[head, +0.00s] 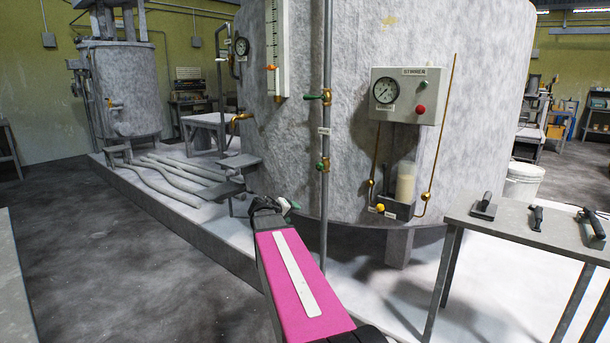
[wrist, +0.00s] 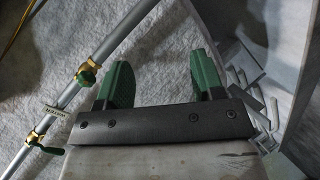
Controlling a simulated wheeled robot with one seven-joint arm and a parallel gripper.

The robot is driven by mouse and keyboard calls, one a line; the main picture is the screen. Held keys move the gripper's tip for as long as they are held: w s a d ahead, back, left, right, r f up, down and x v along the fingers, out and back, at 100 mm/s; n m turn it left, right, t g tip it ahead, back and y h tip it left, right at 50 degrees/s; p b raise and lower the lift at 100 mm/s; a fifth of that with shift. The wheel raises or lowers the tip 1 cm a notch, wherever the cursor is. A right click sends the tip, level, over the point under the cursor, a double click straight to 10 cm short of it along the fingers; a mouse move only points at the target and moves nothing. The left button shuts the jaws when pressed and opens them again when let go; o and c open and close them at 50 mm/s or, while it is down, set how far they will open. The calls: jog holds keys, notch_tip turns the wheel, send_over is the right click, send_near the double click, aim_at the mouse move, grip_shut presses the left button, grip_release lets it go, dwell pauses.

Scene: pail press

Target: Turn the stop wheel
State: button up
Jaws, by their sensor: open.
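No part is clearly marked as the stop wheel. Two brass valves with green handles sit on the grey vertical pipe (head: 327,60): an upper valve (head: 325,97) and a lower valve (head: 323,165), with a small label plate (head: 323,131) between them. In the wrist view the pipe runs diagonally at the left, with a valve (wrist: 87,71) and another valve (wrist: 35,138); the label there (wrist: 58,113) is hard to read. My gripper (head: 275,206) is low in front of the tank, left of the pipe. Its green fingers (wrist: 163,72) are apart and empty, touching neither valve.
The large grey tank (head: 290,150) fills the middle. A stirrer box (head: 407,95) with gauge and red button hangs on it. A steel table (head: 510,220) with several tools stands right; a white bucket (head: 523,181) is behind it. Loose pipes (head: 185,170) lie on the plinth at left.

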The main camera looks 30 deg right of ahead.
aim_at(318, 168)
jog(key=w+d+r+t+h, duration=0.1)
jog(key=w+d+r+h, duration=0.1)
jog(key=d+r, duration=0.35)
jog(key=w+d+r+t+h, duration=0.1)
jog(key=w+d+r+h, duration=0.15)
jog(key=r, duration=0.55)
jog(key=shift+n, duration=0.4)
jog(key=x, duration=0.8)
jog(key=shift+s+d+r, duration=0.3)
jog(key=shift+d+r, duration=0.1)
jog(key=shift+d, duration=0.1)
jog(key=shift+w+d, duration=0.1)
jog(key=shift+d, duration=0.2)
jog(key=shift+c, duration=0.3)
jog(key=shift+a, duration=0.1)
jog(key=c, duration=0.5)
